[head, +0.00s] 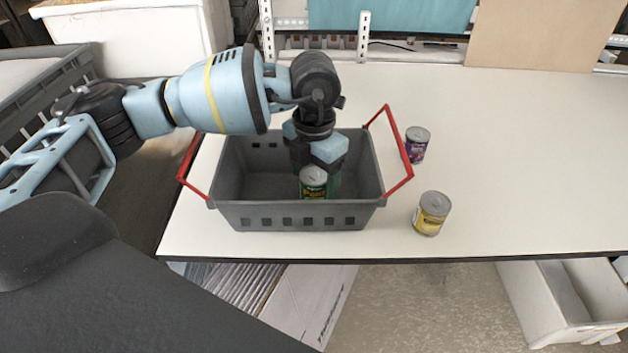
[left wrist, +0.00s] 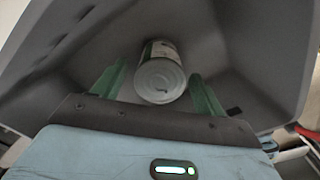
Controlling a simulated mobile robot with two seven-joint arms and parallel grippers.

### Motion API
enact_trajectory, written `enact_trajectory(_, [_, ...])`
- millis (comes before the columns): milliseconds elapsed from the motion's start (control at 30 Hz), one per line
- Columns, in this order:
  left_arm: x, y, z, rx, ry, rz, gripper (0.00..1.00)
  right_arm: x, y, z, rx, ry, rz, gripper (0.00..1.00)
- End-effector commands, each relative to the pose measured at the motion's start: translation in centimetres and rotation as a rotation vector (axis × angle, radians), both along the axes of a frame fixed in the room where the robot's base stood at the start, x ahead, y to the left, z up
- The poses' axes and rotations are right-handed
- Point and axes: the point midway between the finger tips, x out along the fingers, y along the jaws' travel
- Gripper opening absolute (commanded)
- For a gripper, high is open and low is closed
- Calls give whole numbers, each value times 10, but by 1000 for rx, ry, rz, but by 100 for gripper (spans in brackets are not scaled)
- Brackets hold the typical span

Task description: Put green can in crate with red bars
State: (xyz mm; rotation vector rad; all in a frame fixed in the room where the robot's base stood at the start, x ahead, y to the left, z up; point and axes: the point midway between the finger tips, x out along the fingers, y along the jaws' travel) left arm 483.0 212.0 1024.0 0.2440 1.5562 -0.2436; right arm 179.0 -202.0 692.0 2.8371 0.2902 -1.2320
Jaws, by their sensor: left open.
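The grey crate with red bars (head: 297,217) stands on the white table, its two red handles folded out to the sides. The green can (head: 314,184) is inside the crate, toward the front right, with its lid facing up. My left gripper (head: 322,178) reaches down into the crate at the can. In the left wrist view the can (left wrist: 160,80) lies between the two open green fingers (left wrist: 155,88), with gaps on both sides. The can's base is hidden in the head view. My right gripper is not in view.
A purple can (head: 416,146) stands right of the crate, and a yellow can (head: 432,214) stands nearer the table's front edge. The right side of the white table (head: 530,160) is clear. A white bin (head: 560,300) sits below the table at the right.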

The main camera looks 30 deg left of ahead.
Motion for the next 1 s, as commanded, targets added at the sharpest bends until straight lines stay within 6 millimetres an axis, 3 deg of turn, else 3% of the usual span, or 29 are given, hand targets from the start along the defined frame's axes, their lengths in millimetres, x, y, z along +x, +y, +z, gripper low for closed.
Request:
enact_trajectory(300, [0, -1, 65, -1, -3, 0, 72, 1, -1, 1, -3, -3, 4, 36])
enact_trajectory(500, [0, -1, 92, 0, 0, -1, 72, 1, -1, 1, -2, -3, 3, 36])
enact_trajectory(1000, [0, 0, 102, 0, 0, -1, 72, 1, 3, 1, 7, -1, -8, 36])
